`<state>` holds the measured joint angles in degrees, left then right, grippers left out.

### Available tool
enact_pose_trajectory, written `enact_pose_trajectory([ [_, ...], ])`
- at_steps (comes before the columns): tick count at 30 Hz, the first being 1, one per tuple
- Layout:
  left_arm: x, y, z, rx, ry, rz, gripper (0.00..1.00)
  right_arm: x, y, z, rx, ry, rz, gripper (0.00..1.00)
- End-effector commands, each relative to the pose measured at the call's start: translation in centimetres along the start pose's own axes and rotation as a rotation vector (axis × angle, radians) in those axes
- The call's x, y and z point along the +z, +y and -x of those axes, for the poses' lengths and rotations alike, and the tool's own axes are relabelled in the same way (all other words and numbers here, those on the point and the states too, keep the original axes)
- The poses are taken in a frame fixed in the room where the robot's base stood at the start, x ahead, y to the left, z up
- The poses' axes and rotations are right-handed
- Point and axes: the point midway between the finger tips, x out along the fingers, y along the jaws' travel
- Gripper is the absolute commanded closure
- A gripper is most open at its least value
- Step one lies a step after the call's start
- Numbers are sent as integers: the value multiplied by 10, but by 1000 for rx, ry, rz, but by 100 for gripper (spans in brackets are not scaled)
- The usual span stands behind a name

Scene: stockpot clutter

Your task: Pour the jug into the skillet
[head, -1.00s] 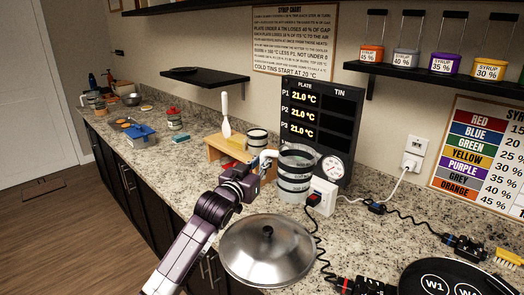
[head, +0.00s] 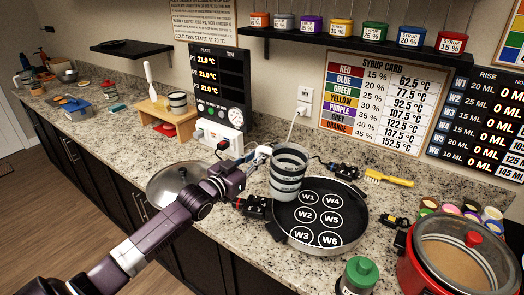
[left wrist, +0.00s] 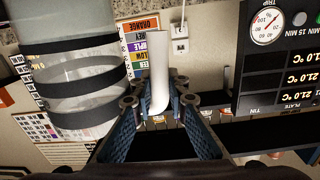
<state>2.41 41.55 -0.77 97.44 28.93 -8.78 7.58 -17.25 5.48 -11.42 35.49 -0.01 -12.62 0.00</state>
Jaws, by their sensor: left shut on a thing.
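The jug (head: 289,176) is a clear, dark-banded vessel with a white handle. My left gripper (head: 262,153) is shut on the handle. In the left wrist view, the white handle (left wrist: 159,70) sits between the fingers (left wrist: 160,112), with the banded jug (left wrist: 75,80) beside it. The jug looks upright in the head view, at the back-left rim of the skillet. The skillet (head: 320,240) is round and black, with white circles marked W1 to W6. The jug hides part of its rim. I cannot tell how high the jug is above it. My right gripper is not visible.
A steel lid (head: 172,183) lies left of the skillet, behind my left arm. A red pot (head: 410,270) and a green-capped bottle (head: 357,278) stand at the front right. A yellow brush (head: 388,178) and a black cabled box (head: 256,207) lie near the skillet.

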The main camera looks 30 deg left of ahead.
Motion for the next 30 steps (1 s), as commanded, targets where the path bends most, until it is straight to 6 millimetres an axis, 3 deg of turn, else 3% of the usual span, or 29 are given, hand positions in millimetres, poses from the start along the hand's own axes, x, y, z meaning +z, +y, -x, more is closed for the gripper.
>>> enact_pose_trajectory([
  [12,-13,-3,1,1,-6,-67,100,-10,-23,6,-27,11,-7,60],
  [30,-33,-6,1,1,-39,-227,100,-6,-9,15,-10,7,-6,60],
])
